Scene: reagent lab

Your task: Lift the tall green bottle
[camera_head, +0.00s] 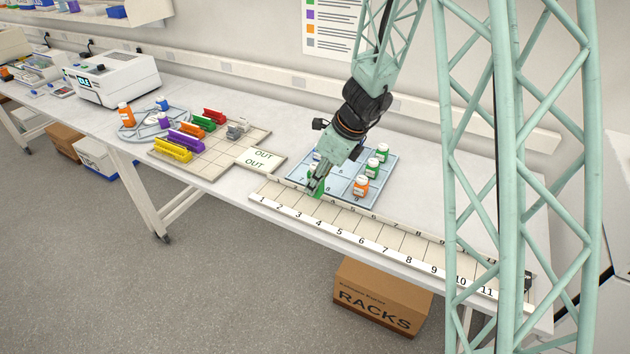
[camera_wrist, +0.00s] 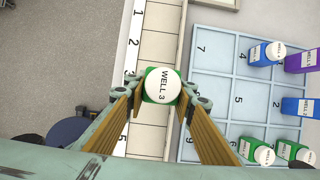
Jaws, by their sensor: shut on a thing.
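My gripper (camera_head: 316,187) is shut on a green bottle (camera_head: 320,192), mostly hidden by the fingers in the head view. In the wrist view the bottle's white cap (camera_wrist: 162,85) reads "WELL 3" and sits between the fingertips (camera_wrist: 165,98). The bottle appears over the pale numbered strip (camera_wrist: 155,45), beside the blue tray. I cannot tell exactly how high its base is. Two other green bottles (camera_head: 382,152) (camera_head: 372,166) with white caps stand at the tray's right side; they also show in the wrist view (camera_wrist: 264,155) (camera_wrist: 284,149).
The blue tray (camera_head: 340,187) also holds an orange bottle (camera_head: 361,188) and blue and purple ones (camera_wrist: 262,55) (camera_wrist: 302,62). The long numbered strip (camera_head: 380,238) runs along the front edge. Colored racks (camera_head: 186,140), an "OUT" pad (camera_head: 262,160) and a white machine (camera_head: 115,80) lie left.

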